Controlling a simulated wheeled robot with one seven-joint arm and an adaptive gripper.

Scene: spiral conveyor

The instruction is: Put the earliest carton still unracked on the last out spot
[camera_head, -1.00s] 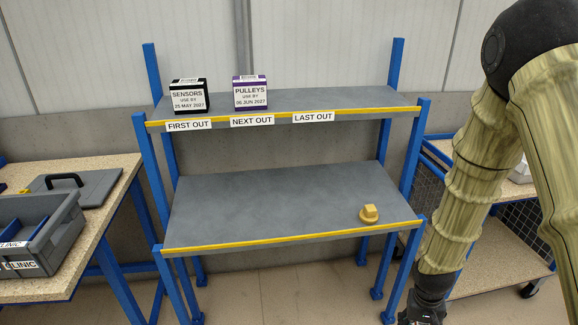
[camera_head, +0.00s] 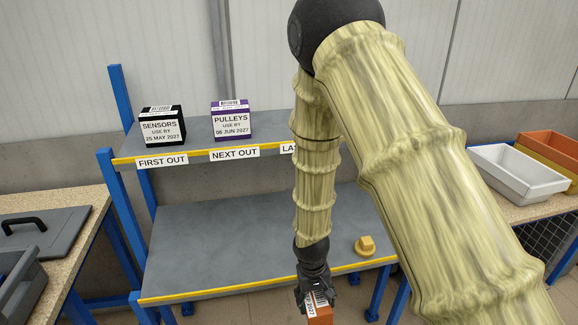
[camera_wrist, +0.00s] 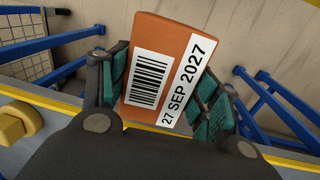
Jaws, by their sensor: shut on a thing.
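An orange carton (camera_head: 320,314) is held in my gripper (camera_head: 315,290), in front of the rack and below its upper shelf. In the wrist view the carton (camera_wrist: 172,65) sits between the two green-padded fingers, with a barcode and the date 27 SEP 2027 facing the camera. The rack's upper shelf (camera_head: 270,132) carries a black SENSORS carton (camera_head: 162,128), 25 MAY 2027, above FIRST OUT, and a purple PULLEYS carton (camera_head: 231,121), 06 JUN 2027, above NEXT OUT. The LAST OUT label (camera_head: 288,148) is mostly hidden by my arm; the shelf beside it looks partly covered.
A yellow knob-like object (camera_head: 365,246) sits on the lower shelf (camera_head: 225,245) at right. A left bench (camera_head: 75,210) holds a grey lid and bin. A right bench holds a white tray (camera_head: 518,175) and an orange tray (camera_head: 552,146).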

